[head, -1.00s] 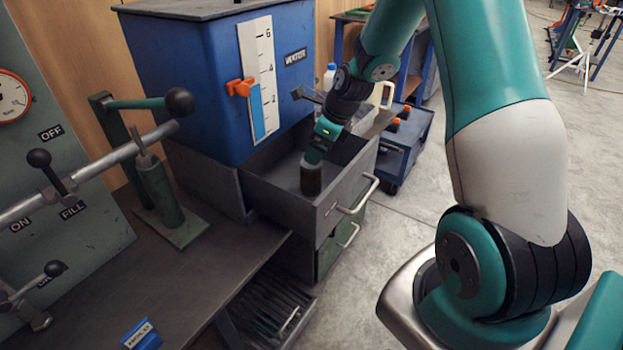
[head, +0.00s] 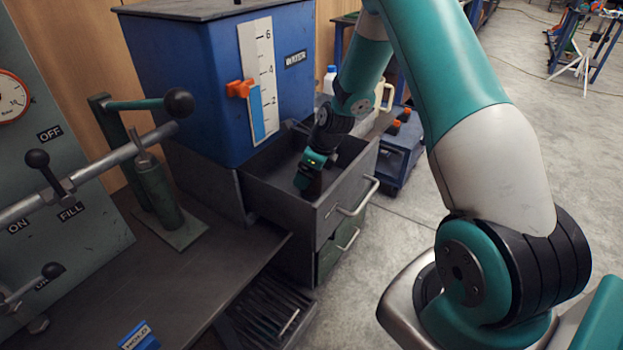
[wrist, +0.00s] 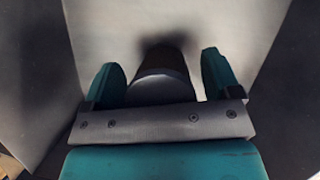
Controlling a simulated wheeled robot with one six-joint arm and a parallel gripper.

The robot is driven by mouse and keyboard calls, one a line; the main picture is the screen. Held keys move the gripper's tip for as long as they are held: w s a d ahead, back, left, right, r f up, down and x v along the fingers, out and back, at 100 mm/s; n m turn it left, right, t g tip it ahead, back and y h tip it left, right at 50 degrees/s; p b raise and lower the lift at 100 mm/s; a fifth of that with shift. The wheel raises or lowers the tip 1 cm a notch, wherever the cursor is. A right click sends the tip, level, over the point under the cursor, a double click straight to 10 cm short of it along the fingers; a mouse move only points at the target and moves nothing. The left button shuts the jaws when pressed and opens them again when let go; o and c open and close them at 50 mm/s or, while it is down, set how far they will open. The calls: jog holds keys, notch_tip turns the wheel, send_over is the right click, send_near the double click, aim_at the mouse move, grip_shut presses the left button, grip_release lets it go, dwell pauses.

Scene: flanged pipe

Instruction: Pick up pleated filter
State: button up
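A dark grey cylinder, which I take to be the pleated filter (wrist: 160,84), stands inside the open drawer; no pleats can be made out. In the wrist view it lies between the two teal fingers of my gripper (wrist: 162,78). The fingers are spread around it, with a thin light gap at the right finger; I cannot tell if the left one touches. In the head view my gripper (head: 303,183) is tilted and reaches down into the drawer (head: 338,205). The cylinder is mostly hidden behind it there.
The drawer walls surround my gripper closely. A blue water tank (head: 200,85) stands behind and left. The bench (head: 190,270) carries a green hand pump (head: 158,190) at left. A blue cart (head: 400,160) stands behind the drawer at right.

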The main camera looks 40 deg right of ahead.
jog(key=c, duration=0.8)
jog(key=shift+r, duration=0.1)
jog(key=shift+c, duration=0.2)
